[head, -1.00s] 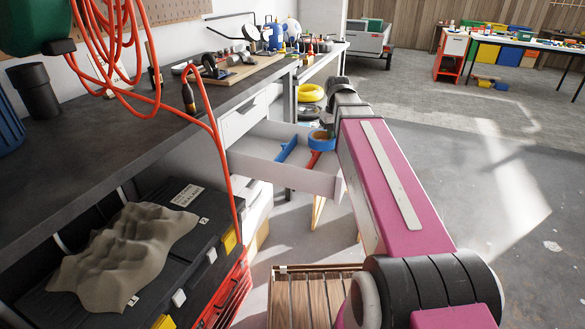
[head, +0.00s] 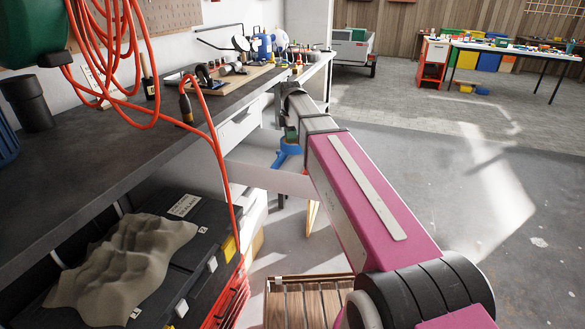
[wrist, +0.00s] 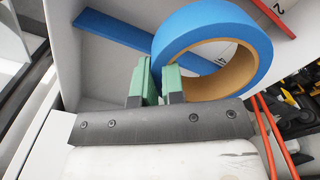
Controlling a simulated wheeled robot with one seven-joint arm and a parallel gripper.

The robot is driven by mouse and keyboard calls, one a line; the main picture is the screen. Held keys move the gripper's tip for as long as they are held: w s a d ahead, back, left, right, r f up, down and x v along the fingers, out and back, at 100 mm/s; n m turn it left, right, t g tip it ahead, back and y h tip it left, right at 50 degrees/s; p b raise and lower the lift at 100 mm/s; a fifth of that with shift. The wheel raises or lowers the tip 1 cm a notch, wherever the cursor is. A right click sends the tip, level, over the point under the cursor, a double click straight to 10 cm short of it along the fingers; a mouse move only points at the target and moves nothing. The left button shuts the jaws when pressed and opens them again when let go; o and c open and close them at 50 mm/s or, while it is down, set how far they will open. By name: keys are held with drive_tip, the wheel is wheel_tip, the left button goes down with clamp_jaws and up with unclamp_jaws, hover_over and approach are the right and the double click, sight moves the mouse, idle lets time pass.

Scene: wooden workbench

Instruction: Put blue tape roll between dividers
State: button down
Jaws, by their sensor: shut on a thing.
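The blue tape roll (wrist: 212,40), with a tan cardboard core, is held at the left part of its ring between the green fingertips of my gripper (wrist: 159,78) in the wrist view. It stands on edge over the open drawer (head: 265,178). In the wrist view a flat blue divider (wrist: 108,30) runs behind the roll, and a red divider (wrist: 272,14) lies to its upper right. In the head view the roll (head: 290,146) shows below my gripper, partly hidden by my arm. I cannot tell whether the roll touches the floor.
The dark workbench (head: 120,130) runs along the left above the drawer. An orange hose (head: 222,160) hangs from it. Toolboxes (head: 205,250) with a crumpled cloth (head: 120,265) stand below. A wooden slatted crate (head: 305,300) is in front. Open floor lies to the right.

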sight(291, 165)
wheel_tip(291, 165, down, 10)
drive_tip(key=shift+r, duration=0.15)
idle(0.4)
drive_tip(key=shift+f, duration=0.3)
drive_tip(key=c, duration=1.5)
unclamp_jaws()
wheel_tip(291, 165, up, 13)
drive_tip(key=shift+f, duration=0.15)
